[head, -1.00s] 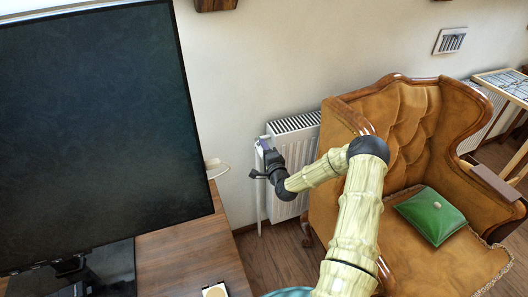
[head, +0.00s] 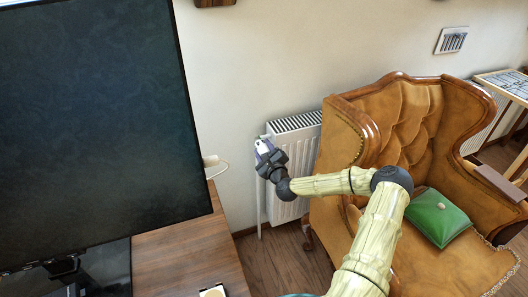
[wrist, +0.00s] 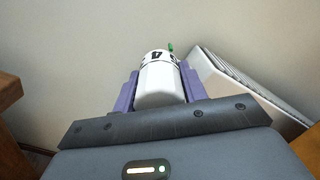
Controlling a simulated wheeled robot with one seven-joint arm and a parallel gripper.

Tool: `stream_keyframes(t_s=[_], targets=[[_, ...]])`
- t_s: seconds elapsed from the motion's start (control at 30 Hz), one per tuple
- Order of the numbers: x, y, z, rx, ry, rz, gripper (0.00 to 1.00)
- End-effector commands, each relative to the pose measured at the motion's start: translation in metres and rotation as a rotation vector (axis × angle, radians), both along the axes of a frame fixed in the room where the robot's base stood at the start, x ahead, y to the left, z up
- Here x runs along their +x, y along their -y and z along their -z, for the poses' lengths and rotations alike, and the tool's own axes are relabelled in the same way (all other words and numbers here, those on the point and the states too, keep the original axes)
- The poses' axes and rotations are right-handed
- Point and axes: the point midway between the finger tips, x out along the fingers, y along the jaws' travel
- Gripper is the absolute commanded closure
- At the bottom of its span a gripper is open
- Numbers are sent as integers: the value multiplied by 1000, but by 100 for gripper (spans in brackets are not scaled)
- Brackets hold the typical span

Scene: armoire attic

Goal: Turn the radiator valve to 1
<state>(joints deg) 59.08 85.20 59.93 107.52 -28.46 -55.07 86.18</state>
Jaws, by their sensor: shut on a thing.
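The radiator valve (wrist: 160,85) is a white knob with black marks on its far end and a small green pointer beyond it. In the wrist view a dark "4"-like mark shows near the top middle, close to the green pointer. My gripper (wrist: 158,92) has its purple fingers on both sides of the knob and is shut on it. In the head view my gripper (head: 266,152) is at the upper left corner of the white radiator (head: 294,155), where the white valve partly shows between the fingers.
A brown armchair (head: 400,130) with a green purse (head: 438,217) stands right of the radiator, close to my arm. A wooden desk (head: 190,250) with a large dark screen (head: 95,130) is at left. Bare wall lies behind the valve.

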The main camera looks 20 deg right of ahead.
Motion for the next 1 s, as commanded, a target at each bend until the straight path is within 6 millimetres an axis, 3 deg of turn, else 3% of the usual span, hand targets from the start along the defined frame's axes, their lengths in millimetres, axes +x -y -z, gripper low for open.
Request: stream_keyframes(t_s=[0.3,0.7,0.73,0.83,1.0], targets=[[1,-1,-3,106,6,-2,81],[1,-1,-5,113,8,-2,81],[1,-1,-5,113,8,-2,56],[1,-1,-4,113,6,-1,36],[1,0,-2,113,4,0,36]])
